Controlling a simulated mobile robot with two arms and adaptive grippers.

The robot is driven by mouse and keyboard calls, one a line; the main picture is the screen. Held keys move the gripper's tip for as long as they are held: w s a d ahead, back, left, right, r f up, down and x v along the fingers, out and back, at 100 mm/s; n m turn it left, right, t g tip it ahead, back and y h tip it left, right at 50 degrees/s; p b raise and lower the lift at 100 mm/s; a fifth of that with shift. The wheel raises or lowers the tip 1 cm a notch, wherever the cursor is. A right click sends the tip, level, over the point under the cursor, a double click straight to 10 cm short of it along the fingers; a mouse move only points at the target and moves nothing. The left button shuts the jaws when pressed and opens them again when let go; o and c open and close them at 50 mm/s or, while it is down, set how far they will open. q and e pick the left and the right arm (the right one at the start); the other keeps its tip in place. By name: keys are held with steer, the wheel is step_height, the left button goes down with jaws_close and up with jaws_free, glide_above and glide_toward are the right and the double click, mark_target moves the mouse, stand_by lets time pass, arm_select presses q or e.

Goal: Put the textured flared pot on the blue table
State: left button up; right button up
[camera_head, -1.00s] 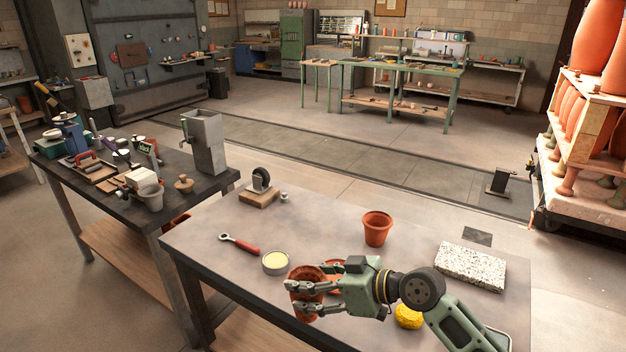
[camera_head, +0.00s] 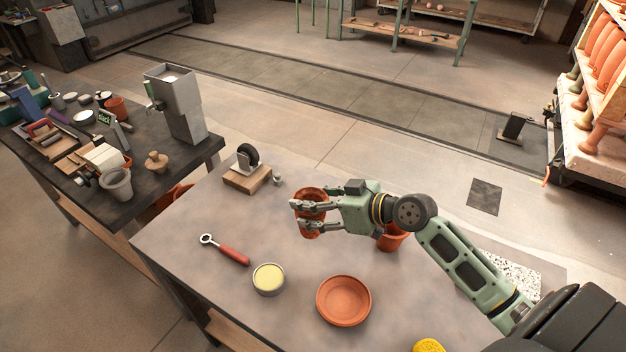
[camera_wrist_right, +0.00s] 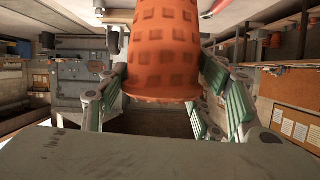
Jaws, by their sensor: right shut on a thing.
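The textured flared pot (camera_head: 312,215), terracotta coloured, is held between the fingers of my right gripper (camera_head: 308,214). It appears raised above the grey-topped table (camera_head: 215,290). In the right wrist view the pot (camera_wrist_right: 165,45) fills the upper middle, with rows of square marks on its wall. The green-padded fingers (camera_wrist_right: 168,95) lie on both sides of it. A blue table cannot be made out in the current views. My left gripper is not in view.
A plain terracotta pot (camera_head: 391,238) stands partly behind my right arm. A terracotta saucer (camera_head: 343,301), a yellow-filled tin (camera_head: 268,279), a red-handled tool (camera_head: 228,250) and a caster on a wooden block (camera_head: 247,172) are on the grey-topped table. A dark cluttered table (camera_head: 140,195) stands left.

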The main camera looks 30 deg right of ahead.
steer(key=shift+s+a+r, duration=0.15)
steer(key=shift+a, duration=0.05)
steer(key=shift+s+a, duration=0.3)
steer(key=shift+s, duration=0.05)
steer(key=shift+s+a+b, duration=0.15)
steer(key=shift+s+b, duration=0.2)
steer(key=shift+b, duration=0.1)
steer(key=shift+s+f+b, duration=0.1)
steer(key=shift+f+b, duration=0.2)
steer(key=shift+f, duration=0.1)
steer(key=f+b, duration=0.2)
steer(key=f, duration=0.1)
steer(key=w+f+b, duration=0.1)
steer(key=shift+d+f, duration=0.2)
steer(key=shift+d, duration=0.1)
steer(key=shift+s+a+f+b, duration=0.15)
steer(key=shift+s+f+b, duration=0.05)
steer(key=shift+f+b, duration=0.2)
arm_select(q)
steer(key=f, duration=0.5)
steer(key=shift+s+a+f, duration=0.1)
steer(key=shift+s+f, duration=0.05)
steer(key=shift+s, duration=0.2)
arm_select(e)
steer(key=shift+f, duration=0.2)
steer(key=shift+w, duration=0.1)
